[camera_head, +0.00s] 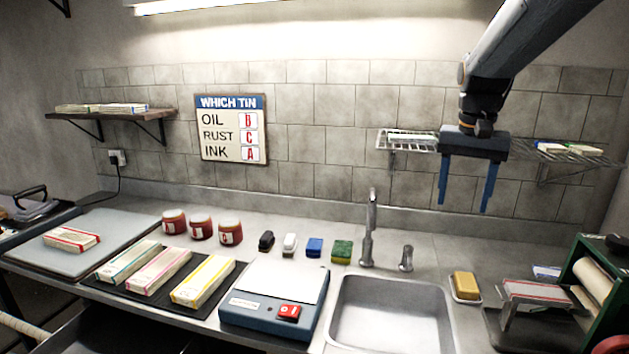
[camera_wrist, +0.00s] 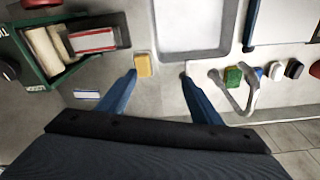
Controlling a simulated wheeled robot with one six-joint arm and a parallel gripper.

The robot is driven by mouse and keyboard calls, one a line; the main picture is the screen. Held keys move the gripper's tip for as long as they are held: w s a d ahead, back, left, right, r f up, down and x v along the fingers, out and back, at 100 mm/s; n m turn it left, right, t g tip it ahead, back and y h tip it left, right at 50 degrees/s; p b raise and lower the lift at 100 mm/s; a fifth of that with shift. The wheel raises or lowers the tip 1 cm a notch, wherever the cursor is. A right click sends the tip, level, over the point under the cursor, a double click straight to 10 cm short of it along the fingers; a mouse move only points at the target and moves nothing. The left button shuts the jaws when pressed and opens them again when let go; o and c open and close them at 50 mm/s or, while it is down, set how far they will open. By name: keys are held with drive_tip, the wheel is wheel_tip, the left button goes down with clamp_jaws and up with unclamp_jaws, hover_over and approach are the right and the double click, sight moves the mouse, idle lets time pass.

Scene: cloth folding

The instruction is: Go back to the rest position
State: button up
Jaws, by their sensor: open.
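My gripper (camera_head: 467,206) hangs from my arm at the upper right of the head view, fingers pointing down. It is open and empty, high above the counter to the right of the tap (camera_head: 369,230). In the wrist view my gripper (camera_wrist: 155,76) shows its two blue fingers spread apart with nothing between them. The folded yellow cloth or soap block (camera_wrist: 143,65) lies on the counter well below, just beyond the left fingertip in that view.
A wire shelf (camera_head: 408,146) is on the wall behind my gripper. Folded cloths (camera_head: 203,283) lie on a dark mat at left. Air around my gripper looks free.

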drive_tip(key=s+a+f+n, duration=0.3)
drive_tip(key=s+a+f, duration=0.3)
drive_tip(key=s+f, duration=0.3)
drive_tip(key=s+a+f+n, duration=0.2)
drive_tip(key=s+a+f, duration=0.4)
drive_tip(key=s+f, duration=0.4)
drive_tip(key=shift+s+a+f+n+y, duration=0.3)
drive_tip(key=shift+a+f+n, duration=0.05)
drive_tip(key=shift+f+n, duration=0.1)
